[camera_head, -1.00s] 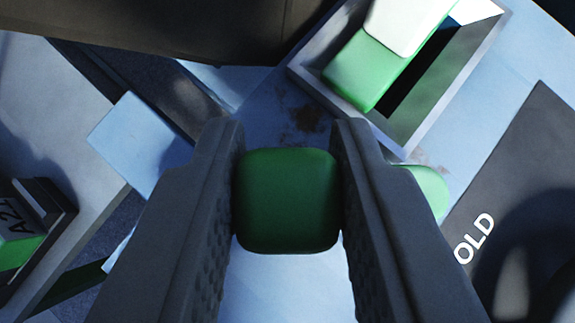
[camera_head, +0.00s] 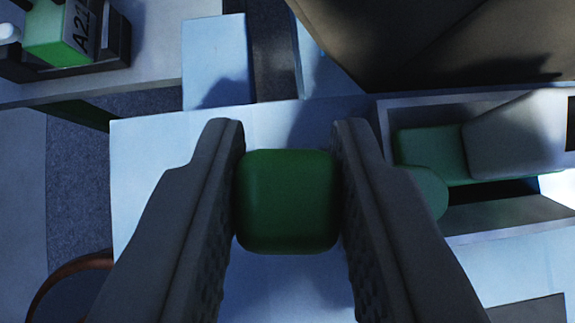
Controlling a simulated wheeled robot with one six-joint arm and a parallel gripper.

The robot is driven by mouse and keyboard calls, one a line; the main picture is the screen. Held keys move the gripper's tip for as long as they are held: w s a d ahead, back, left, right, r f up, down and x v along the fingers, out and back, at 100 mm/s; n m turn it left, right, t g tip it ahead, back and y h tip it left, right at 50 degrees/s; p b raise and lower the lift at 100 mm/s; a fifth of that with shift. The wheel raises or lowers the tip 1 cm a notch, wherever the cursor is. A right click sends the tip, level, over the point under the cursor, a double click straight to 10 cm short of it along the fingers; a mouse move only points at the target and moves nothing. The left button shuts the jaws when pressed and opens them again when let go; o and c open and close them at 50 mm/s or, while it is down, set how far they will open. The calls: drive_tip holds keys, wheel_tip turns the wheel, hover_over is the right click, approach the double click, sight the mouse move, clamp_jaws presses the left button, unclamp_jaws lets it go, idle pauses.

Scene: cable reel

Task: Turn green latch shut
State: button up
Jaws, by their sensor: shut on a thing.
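The green latch (camera_head: 287,202) shows as a rounded green block in the middle of the view. My gripper (camera_head: 287,190) is shut on it, with one dark ridged finger against its left side and one against its right. A rounded green part (camera_head: 428,190) shows just right of the right finger, partly hidden by it. I cannot tell whether it joins the latch behind the finger. The latch sits over a pale blue panel (camera_head: 160,150), and the parts below the block are hidden.
A large dark brown surface (camera_head: 420,45) covers the upper right. A green device (camera_head: 55,35) marked with letters sits at upper left. A brown curved rim (camera_head: 60,280) shows at lower left.

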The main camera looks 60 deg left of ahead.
drive_tip(key=shift+n+g, duration=0.5)
drive_tip(key=shift+n, duration=0.1)
drive_tip(key=shift+y, duration=0.3)
drive_tip(key=o, duration=1)
drive_tip(key=shift+d+r, duration=0.1)
drive_tip(key=v, duration=1.7)
drive_tip(key=shift+r, duration=0.1)
